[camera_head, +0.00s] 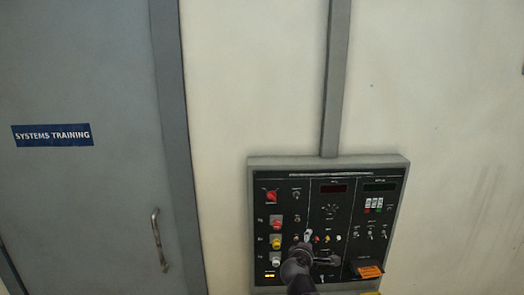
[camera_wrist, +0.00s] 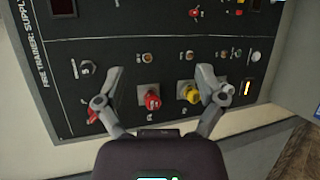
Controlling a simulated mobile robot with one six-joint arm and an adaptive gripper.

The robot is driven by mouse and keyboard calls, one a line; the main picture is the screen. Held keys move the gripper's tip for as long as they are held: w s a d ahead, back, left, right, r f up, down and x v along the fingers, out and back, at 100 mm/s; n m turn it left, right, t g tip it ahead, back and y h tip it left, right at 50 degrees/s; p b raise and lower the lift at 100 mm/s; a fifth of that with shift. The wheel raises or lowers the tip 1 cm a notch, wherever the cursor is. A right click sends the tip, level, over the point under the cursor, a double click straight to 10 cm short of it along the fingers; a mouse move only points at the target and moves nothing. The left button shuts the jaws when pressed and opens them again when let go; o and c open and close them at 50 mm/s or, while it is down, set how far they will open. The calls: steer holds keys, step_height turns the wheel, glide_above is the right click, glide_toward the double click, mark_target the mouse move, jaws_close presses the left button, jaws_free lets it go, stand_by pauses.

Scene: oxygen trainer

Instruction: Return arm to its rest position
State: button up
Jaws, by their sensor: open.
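My gripper (camera_wrist: 161,99) is open in the wrist view, its two fingers spread in front of the trainer panel (camera_wrist: 60,60). Nothing is held between them. A red knob (camera_wrist: 150,98) and a yellow knob (camera_wrist: 188,93) show between the fingers. Another red knob (camera_wrist: 92,115) is partly hidden behind the left finger. In the head view my arm reaches up from the bottom edge, and my gripper (camera_head: 322,260) is in front of the panel's lower middle, covering some controls. I cannot tell how far the fingertips are from the panel face.
The panel (camera_head: 300,162) is mounted on a pale wall, with a grey conduit (camera_head: 335,80) above it. A grey door (camera_head: 80,200) with a metal handle (camera_head: 159,240) is to the left.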

steer(key=s+d+f+m+g+y+b, duration=0.1)
steer(key=s+d+f+m+g+b, duration=0.2)
steer(key=s+f+m+g, duration=0.45)
steer(key=s+d+f+m+g+y+b, duration=0.1)
steer(key=s+d+f+m+g+b, duration=0.3)
steer(key=f, duration=0.7)
steer(key=s+a+f+m+g+y, duration=0.2)
steer(key=s+a+f+m+y, duration=0.1)
steer(key=s+a+f+m, duration=0.1)
steer(key=shift+s+a+y+b, duration=0.3)
steer(key=shift+a+y+b, duration=0.15)
steer(key=shift+a, duration=0.15)
